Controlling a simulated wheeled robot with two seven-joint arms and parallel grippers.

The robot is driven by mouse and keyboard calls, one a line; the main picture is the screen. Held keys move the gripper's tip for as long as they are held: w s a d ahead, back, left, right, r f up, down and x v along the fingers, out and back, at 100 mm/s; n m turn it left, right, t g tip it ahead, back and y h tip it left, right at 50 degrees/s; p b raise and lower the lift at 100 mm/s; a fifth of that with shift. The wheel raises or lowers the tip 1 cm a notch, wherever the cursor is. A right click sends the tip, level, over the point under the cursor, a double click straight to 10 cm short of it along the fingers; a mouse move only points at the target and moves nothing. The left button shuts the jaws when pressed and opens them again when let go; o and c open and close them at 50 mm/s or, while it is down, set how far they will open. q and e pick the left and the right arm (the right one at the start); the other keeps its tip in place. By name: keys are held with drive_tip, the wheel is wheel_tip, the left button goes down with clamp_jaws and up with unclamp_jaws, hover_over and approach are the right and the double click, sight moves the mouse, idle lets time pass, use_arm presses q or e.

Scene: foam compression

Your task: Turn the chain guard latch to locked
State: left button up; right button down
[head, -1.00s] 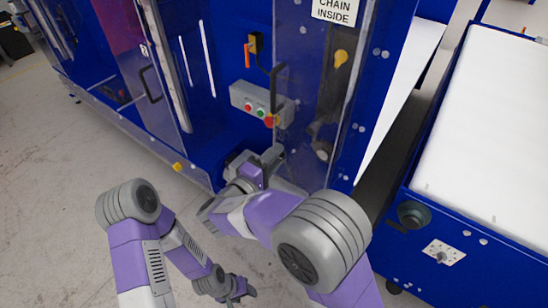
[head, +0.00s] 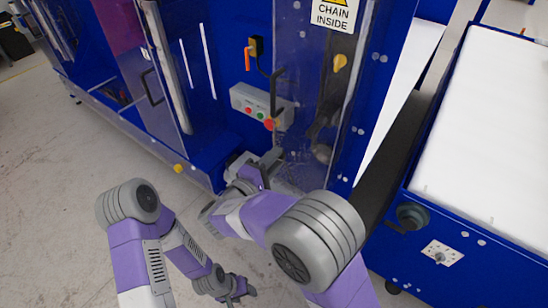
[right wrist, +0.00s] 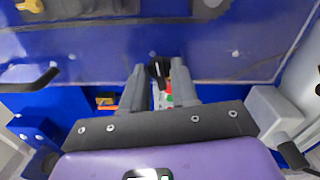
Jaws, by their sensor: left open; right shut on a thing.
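The chain guard is a clear panel (head: 312,95) in the head view, below a "CHAIN INSIDE" sign (head: 333,14). It has a black bar handle (head: 278,92). My right gripper (head: 264,163) is low at the panel's left edge, partly hidden by its own arm. In the right wrist view its fingers (right wrist: 155,88) are shut on a small dark piece (right wrist: 158,70), which looks like the latch. Its turn angle cannot be made out. My left gripper (head: 238,291) is open and empty, low over the floor, away from the guard.
A grey button box (head: 258,104) with green and red buttons is left of the guard. A yellow knob-like part (head: 340,62) shows behind the panel. A blue-framed conveyor (head: 490,120) stands at right. The floor (head: 60,180) at left is clear.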

drive_tip(key=shift+n+p, duration=6.5)
drive_tip(key=shift+n, duration=1.5)
drive_tip(key=c, duration=1.2)
unclamp_jaws()
wheel_tip(320, 180, up, 10)
drive_tip(key=shift+p, duration=0.5)
